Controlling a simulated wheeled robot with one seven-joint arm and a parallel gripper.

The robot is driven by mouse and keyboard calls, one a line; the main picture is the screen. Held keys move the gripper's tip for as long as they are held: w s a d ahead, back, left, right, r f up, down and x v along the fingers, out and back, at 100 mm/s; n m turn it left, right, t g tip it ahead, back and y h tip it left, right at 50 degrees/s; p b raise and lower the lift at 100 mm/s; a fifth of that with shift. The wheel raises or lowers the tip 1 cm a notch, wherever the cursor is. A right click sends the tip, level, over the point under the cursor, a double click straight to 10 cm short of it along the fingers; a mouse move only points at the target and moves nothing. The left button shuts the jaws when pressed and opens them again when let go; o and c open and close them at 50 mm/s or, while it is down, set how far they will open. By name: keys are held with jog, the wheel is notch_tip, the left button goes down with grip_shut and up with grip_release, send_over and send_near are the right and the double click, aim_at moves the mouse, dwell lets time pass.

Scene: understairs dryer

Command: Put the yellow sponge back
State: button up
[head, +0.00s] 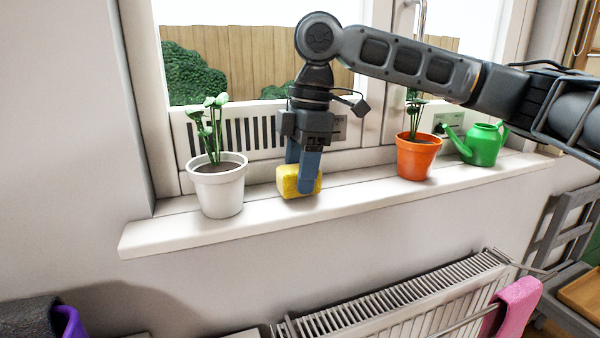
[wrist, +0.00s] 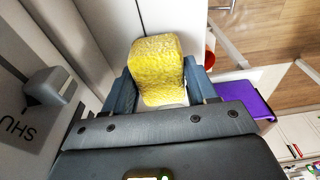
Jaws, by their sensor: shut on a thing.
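The yellow sponge (head: 287,181) is at the windowsill (head: 345,201), between the white pot and the orange pot. My gripper (head: 303,184) points down over the sill with its blue-grey fingers shut on the sponge. In the wrist view the sponge (wrist: 157,65) sits between the two fingers (wrist: 160,92). The sponge appears to be on or just above the sill; I cannot tell whether it touches it. Part of it is hidden behind the near finger in the head view.
A white pot (head: 218,190) with a plant stands left of the sponge. An orange pot (head: 416,158) and a green watering can (head: 483,143) stand to the right. The window is behind; a radiator (head: 400,305) with a pink cloth (head: 515,305) is below.

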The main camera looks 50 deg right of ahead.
jog(key=shift+f, duration=0.35)
jog(key=o, duration=1)
jog(key=r, duration=0.4)
jog(key=d+r, duration=0.1)
jog(key=r, duration=0.3)
jog(key=s+r+p, duration=0.1)
jog(key=r, duration=0.3)
jog(key=shift+d+r, duration=0.1)
jog(key=shift+d, duration=0.15)
